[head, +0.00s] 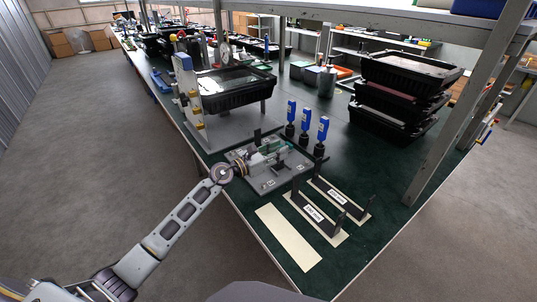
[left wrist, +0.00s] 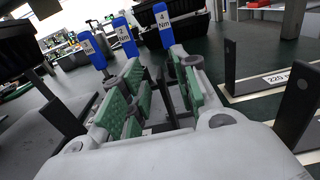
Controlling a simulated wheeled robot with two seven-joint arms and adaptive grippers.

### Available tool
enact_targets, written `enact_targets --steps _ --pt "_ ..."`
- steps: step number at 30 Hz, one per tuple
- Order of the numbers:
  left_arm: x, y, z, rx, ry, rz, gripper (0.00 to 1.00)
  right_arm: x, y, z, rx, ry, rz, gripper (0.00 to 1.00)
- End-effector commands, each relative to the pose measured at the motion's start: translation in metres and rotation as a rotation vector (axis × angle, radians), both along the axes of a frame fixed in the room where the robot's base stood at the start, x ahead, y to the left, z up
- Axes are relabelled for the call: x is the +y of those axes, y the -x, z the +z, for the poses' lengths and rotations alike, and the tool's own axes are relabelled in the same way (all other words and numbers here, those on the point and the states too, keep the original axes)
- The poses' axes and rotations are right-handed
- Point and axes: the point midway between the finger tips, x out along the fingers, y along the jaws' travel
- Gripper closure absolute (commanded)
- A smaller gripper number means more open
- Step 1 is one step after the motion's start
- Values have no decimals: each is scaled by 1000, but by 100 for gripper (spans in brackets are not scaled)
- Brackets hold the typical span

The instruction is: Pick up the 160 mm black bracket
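My left gripper (head: 270,147) reaches in over a grey plate (head: 265,186) on the green table. In the left wrist view its green-padded fingers (left wrist: 163,90) stand apart, with dark upright pieces showing between them; I cannot tell whether they touch. A dark upright (head: 257,137) also rises from the plate beside the gripper. Two black brackets lie on cream labelled mats: a nearer one (head: 318,218) and a farther one (head: 345,203). The label "220 mm" shows in the left wrist view; I cannot read 160 mm anywhere. My right gripper is out of view.
A bare cream mat (head: 288,237) lies nearest the table's front edge. Several blue-topped drivers (head: 305,118) stand behind the plate. Stacked black trays (head: 405,90) stand at the right, a black bin (head: 235,88) behind at the left. A shelf post (head: 440,130) rises at the right.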

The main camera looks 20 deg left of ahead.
Motion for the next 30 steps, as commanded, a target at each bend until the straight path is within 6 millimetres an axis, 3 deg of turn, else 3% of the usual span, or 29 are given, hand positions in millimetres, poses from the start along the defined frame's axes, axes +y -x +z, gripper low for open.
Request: enact_targets --steps 7,22,30 --pt "-9 -12 0 1 1 0 70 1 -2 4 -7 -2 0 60" --pt "-10 -13 0 1 -1 0 70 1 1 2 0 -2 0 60" --pt "-10 -13 0 1 -1 0 100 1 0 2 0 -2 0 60"
